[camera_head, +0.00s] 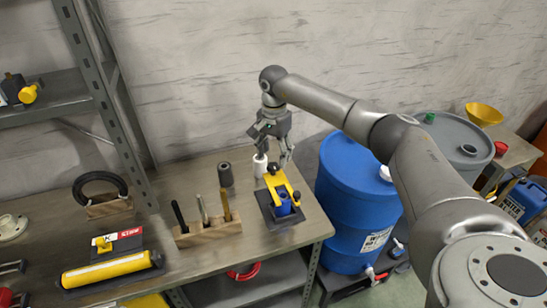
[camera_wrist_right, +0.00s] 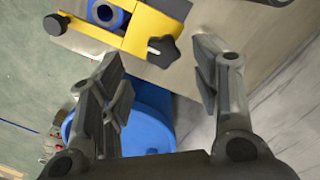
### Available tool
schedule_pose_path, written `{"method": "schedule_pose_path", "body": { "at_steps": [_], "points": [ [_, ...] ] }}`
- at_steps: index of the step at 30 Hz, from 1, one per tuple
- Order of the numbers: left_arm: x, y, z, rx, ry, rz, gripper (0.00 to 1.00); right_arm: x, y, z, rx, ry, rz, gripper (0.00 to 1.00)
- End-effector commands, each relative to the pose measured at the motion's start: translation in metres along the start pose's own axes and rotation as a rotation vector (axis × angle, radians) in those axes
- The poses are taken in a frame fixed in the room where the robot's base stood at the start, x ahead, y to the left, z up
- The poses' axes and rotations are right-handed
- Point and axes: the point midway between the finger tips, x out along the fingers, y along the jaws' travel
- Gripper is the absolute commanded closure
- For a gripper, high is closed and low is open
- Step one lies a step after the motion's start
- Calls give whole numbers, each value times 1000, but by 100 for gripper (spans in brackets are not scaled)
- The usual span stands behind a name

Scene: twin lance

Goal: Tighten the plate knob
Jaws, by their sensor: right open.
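A yellow plate (camera_head: 279,183) with a blue part (camera_head: 284,207) in it sits on a dark base (camera_head: 267,207) near the bench's right end. A black star knob (camera_head: 274,168) is at the plate's far end, and a second black knob (camera_head: 296,197) is at its right side. In the right wrist view the star knob (camera_wrist_right: 163,50) lies between and beyond the fingertips, and the round side knob (camera_wrist_right: 55,25) is at upper left. My right gripper (camera_head: 273,155) is open and points down above the star knob; no contact is visible. My left gripper is not in view.
A wooden tool block (camera_head: 208,234), a dark cylinder (camera_head: 225,174) and a white cylinder (camera_head: 260,165) stand close by. A shelf upright (camera_head: 115,110) rises at left. A blue barrel (camera_head: 350,205) stands off the bench's right edge. A yellow roller tool (camera_head: 105,270) lies at front left.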

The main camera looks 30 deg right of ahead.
Motion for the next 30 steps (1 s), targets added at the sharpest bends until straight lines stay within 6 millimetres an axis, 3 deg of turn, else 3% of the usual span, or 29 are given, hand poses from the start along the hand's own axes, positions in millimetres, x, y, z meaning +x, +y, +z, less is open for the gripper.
{"method": "schedule_pose_path", "body": {
  "at_steps": [6,12,18,29,30],
  "points": [
    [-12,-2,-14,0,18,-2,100,29,0,1,0,-1,2,43],
    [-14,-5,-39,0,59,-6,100,38,0,0,0,0,-1,43],
    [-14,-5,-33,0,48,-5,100,39,0,0,0,0,-1,43],
    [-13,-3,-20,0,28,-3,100,38,0,0,0,0,-1,88],
    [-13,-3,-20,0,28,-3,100,38,0,0,0,0,-1,88]
  ]
}}
